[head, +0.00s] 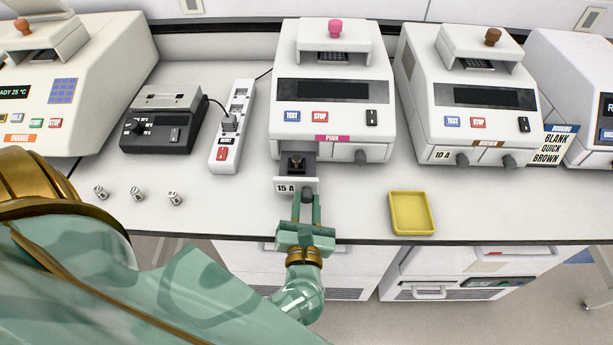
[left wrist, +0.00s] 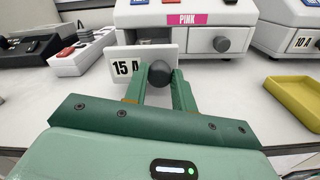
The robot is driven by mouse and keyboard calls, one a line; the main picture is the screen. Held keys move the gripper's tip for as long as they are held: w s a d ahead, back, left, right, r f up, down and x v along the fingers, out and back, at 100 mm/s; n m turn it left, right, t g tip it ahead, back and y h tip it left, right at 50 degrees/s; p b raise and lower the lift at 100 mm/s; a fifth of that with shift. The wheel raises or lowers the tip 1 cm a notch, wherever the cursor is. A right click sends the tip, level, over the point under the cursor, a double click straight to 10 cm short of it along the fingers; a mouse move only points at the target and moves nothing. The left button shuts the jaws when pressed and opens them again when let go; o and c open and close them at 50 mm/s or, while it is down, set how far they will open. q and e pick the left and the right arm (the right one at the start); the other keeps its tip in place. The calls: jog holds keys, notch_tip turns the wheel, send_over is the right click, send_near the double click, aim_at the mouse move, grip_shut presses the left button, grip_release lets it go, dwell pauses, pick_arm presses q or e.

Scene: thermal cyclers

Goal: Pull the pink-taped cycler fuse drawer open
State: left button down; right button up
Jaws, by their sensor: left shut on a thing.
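The pink-taped cycler (head: 333,95) stands at the back middle of the bench, with a pink knob on top and a "PINK" label. Its fuse drawer (head: 285,185), marked 15 A, sticks out from the lower left of its front, and a dark interior shows behind the drawer's face. My left gripper (head: 307,205) is shut on the drawer's dark round knob. In the left wrist view the knob (left wrist: 159,73) sits between the two green fingers, beside the 15 A label. My right gripper is not in view.
A yellow tray (head: 411,213) lies right of the drawer. Several small fuses (head: 137,194) lie at the left. A power strip (head: 231,127) and a black device (head: 163,120) stand left of the cycler. A brown-knobbed cycler (head: 468,98) stands right. Bench is clear around the drawer.

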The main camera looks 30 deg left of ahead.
pick_arm(q)
jog(key=c, duration=1.1)
grip_release()
jog(key=shift+c, duration=0.2)
jog(key=v, duration=0.7)
jog(key=shift+s+d+b, duration=0.15)
jog(key=shift+s+b, duration=0.05)
jog(key=shift+b, duration=0.2)
